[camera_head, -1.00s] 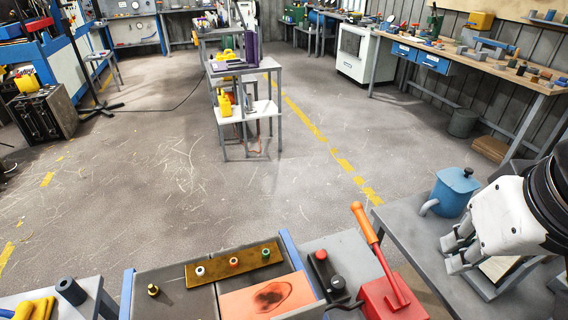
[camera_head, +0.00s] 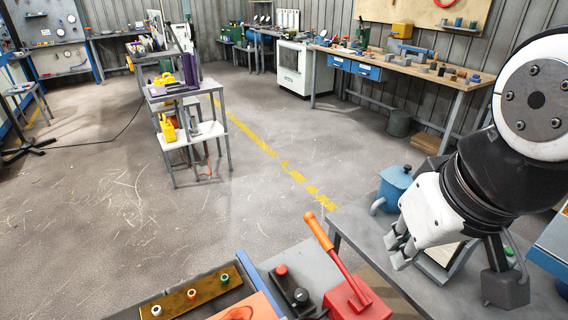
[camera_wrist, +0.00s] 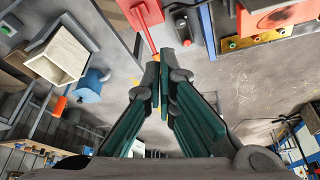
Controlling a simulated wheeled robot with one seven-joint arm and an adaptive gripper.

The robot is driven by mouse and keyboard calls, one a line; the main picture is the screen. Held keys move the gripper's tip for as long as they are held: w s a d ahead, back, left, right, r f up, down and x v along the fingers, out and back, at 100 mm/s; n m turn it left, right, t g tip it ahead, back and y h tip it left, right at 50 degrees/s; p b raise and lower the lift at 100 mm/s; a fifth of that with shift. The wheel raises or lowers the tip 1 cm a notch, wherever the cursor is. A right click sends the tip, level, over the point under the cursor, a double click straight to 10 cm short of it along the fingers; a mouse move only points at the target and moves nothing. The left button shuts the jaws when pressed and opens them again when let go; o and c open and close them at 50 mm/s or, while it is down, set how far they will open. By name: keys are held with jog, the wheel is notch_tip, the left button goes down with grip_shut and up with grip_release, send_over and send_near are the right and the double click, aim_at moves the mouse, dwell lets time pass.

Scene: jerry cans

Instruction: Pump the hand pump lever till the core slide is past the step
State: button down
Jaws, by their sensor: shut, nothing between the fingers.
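The hand pump (camera_head: 357,302) is a red block at the bottom of the head view, right of centre. Its red lever (camera_head: 345,266) leans up and to the left and ends in an orange grip (camera_head: 320,231). In the wrist view the red lever (camera_wrist: 141,35) shows just above the fingertips. My gripper (camera_head: 398,252) is white in the head view, right of the lever and apart from it. Its green-padded fingers (camera_wrist: 159,72) are shut and empty. I cannot tell which part is the core slide; a brass strip (camera_head: 176,304) with three coloured knobs lies left of the pump.
A control box (camera_head: 291,289) with a red and a black knob stands left of the pump. A blue lidded can (camera_head: 394,187) stands on the grey table (camera_head: 350,222) behind my gripper. A shelved stand (camera_head: 202,132) is farther back. The floor between is clear.

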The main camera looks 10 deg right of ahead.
aim_at(319, 226)
jog(key=shift+w, duration=0.1)
dwell(0.3)
jog(key=w+d+f+m+g+y+p, duration=0.1)
jog(key=w+f+m+p, duration=0.2)
jog(key=w, duration=0.7)
jog(key=w+f+m+y, duration=0.2)
jog(key=w+m, duration=0.4)
jog(key=w, duration=0.4)
jog(key=w+d+f+m+p, duration=0.1)
jog(key=w+d+f+m, duration=0.3)
jog(key=w+f, duration=0.2)
notch_tip(319, 226, down, 2)
jog(key=shift+w+f+y, duration=0.15)
jog(key=shift+y, duration=0.15)
jog(key=x, duration=0.7)
jog(key=p+x, duration=0.1)
jog(key=x, duration=0.6)
jog(key=shift+s, duration=0.25)
